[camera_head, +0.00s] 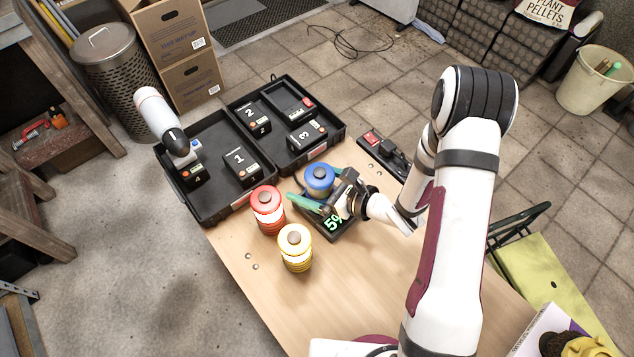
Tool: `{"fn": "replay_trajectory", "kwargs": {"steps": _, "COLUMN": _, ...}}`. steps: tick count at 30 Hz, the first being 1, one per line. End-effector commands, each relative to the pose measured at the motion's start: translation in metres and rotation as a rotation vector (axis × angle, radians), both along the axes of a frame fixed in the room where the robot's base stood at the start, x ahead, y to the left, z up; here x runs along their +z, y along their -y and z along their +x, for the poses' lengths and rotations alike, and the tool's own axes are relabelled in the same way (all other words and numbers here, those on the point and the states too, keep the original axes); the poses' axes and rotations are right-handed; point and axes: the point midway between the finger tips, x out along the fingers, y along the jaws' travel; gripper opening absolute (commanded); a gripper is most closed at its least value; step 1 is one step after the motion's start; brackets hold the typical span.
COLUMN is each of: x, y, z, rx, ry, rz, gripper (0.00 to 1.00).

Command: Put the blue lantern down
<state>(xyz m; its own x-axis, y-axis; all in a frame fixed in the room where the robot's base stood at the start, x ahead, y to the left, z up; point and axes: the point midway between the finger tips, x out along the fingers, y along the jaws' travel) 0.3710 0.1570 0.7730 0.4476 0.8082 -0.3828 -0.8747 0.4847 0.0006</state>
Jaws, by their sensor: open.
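The blue lantern (320,178) stands upright at the black pad with the green "5%" display (334,224), near the middle of the wooden table. My gripper (318,203) is low over the pad, right in front of the lantern. Its jaws are open, with a teal finger showing on the left side. The gripper hides the lantern's lower part, so I cannot tell whether the fingers touch it or exactly how its base rests.
A red lantern (267,209) and a yellow lantern (295,246) stand close on the left. Black trays (212,212) with numbered blocks lie behind. A white-and-black tool (161,118) stands in the left tray. A black strip with a red switch (371,138) lies at the table's back right.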

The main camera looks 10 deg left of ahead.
Motion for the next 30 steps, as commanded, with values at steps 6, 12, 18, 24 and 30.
{"fn": "replay_trajectory", "kwargs": {"steps": 6, "x": 0.018, "y": 0.031, "z": -0.015, "rx": -0.008, "ry": 0.002, "rz": 0.0, "gripper": 1.0}}
{"fn": "replay_trajectory", "kwargs": {"steps": 12, "x": 0.036, "y": 0.069, "z": -0.036, "rx": -0.006, "ry": 0.002, "rz": -0.001, "gripper": 1.0}}
{"fn": "replay_trajectory", "kwargs": {"steps": 18, "x": 0.048, "y": 0.094, "z": -0.051, "rx": -0.005, "ry": 0.002, "rz": -0.001, "gripper": 1.0}}
{"fn": "replay_trajectory", "kwargs": {"steps": 24, "x": 0.048, "y": 0.15, "z": -0.008, "rx": -0.531, "ry": -0.411, "rz": -0.047, "gripper": 1.0}}
{"fn": "replay_trajectory", "kwargs": {"steps": 30, "x": 0.116, "y": 0.246, "z": -0.044, "rx": -2.027, "ry": -1.006, "rz": 0.798, "gripper": 1.0}}
